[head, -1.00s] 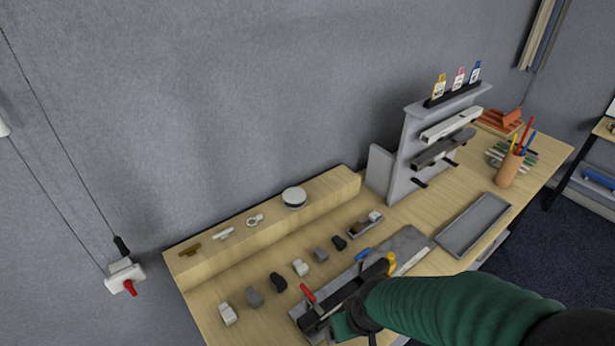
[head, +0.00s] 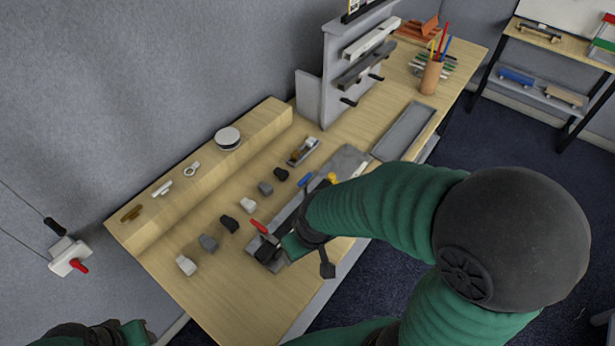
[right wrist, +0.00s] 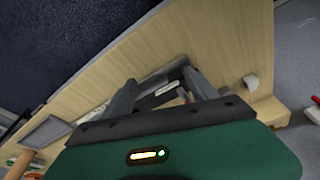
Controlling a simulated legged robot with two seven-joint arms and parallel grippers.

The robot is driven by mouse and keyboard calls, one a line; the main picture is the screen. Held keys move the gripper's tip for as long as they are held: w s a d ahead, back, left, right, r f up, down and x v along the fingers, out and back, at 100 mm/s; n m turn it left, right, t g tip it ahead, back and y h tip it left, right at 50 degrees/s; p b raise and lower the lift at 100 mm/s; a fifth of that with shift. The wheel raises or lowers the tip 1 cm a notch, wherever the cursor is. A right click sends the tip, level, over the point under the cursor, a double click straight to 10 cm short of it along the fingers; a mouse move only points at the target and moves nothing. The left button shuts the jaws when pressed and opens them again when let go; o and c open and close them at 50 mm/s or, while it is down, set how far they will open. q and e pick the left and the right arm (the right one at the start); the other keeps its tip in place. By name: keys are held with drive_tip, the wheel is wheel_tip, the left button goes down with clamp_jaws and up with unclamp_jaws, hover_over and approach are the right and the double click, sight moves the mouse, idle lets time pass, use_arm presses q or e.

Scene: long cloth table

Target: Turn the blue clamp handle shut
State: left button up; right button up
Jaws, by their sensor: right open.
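The blue clamp handle (head: 306,179) shows in the head view on the far part of a grey fixture (head: 347,162), close to a yellow knob (head: 332,177). A red handle (head: 259,226) stands at the near end of the same fixture. My right arm and wrist cover the middle of the fixture. My right gripper (head: 268,251) is low over its near end, close to the red handle and apart from the blue one. In the right wrist view its two dark fingers (right wrist: 160,88) are spread over the fixture, with no handle clearly between them. A part of my left arm shows at the bottom left; its fingers cannot be made out.
Several small grey, white and black blocks (head: 208,242) stand in a row left of the fixture. A raised wooden ledge (head: 215,165) runs along the wall. A grey rack (head: 333,75), an empty grey tray (head: 404,130) and a pencil cup (head: 431,77) stand farther along. The near left tabletop is clear.

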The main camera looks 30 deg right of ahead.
drive_tip(key=w+d+r+m+p, duration=0.1)
drive_tip(key=w+r+m, duration=0.1)
drive_tip(key=w, duration=0.1)
drive_tip(key=w+d+r+m+p, duration=0.1)
drive_tip(key=w+d+r+p, duration=0.1)
drive_tip(key=w, duration=0.2)
drive_tip(key=w+d+r+m+g+p, duration=0.1)
drive_tip(key=w+r+m, duration=0.1)
drive_tip(key=w+r, duration=0.1)
drive_tip(key=shift+w+d+m+p, duration=0.3)
drive_tip(key=shift+w+d+p, duration=0.05)
drive_tip(key=shift+w, duration=0.1)
drive_tip(key=c, duration=0.7)
drive_tip(key=shift+o, duration=0.2)
wheel_tip(320, 180, up, 5)
drive_tip(key=m+g+p, duration=0.2)
drive_tip(key=m+p, duration=0.3)
drive_tip(key=m, duration=0.3)
hover_over(305, 177)
wheel_tip(305, 177, down, 16)
drive_tip(key=p, duration=0.4)
drive_tip(key=shift+r, duration=0.1)
drive_tip(key=shift+f, duration=0.3)
drive_tip(key=shift+c, duration=0.3)
